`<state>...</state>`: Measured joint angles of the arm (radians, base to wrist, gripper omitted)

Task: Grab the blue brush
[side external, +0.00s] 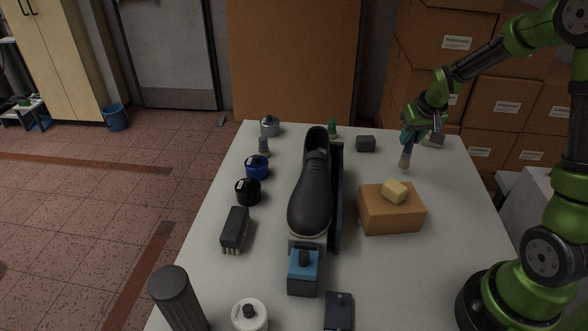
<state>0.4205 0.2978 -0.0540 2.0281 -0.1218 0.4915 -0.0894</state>
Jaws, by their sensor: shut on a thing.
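My gripper (409,139) is at the back right of the white table, pointing down. It is shut on the blue brush (407,151), which hangs upright beneath it with its pale bristle end (404,162) lowest. The fingers hide the upper part of the brush. Whether the bristles touch the table or hang just above it, I cannot tell from this view.
A dark shoe (311,190) stands mid-table on a holder. Blue (257,168) and black (248,192) jars line the left side.

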